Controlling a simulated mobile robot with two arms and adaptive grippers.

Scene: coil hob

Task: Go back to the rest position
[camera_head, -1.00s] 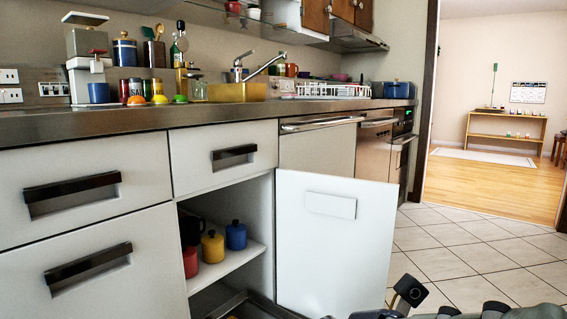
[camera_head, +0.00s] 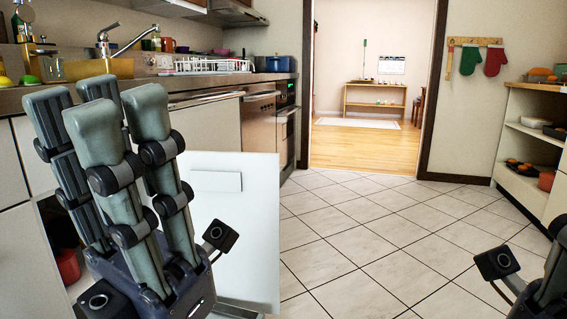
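My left gripper (camera_head: 96,112) is raised at the left of the head view, with its grey-green fingers pointing up. The fingers are straight and apart, and nothing shows between them. It stands in front of the counter and the open white cabinet door (camera_head: 250,225), hiding part of both. A piece of my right gripper (camera_head: 552,268) shows at the lower right edge. Most of it is cut off by the frame, so its fingers' state cannot be told.
The cabinet (camera_head: 66,262) behind my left gripper stands open. The counter (camera_head: 205,83) with a white dish rack (camera_head: 215,65) runs along the left. Tiled floor (camera_head: 370,235) lies clear up to the doorway. Open shelves (camera_head: 525,140) stand at the right.

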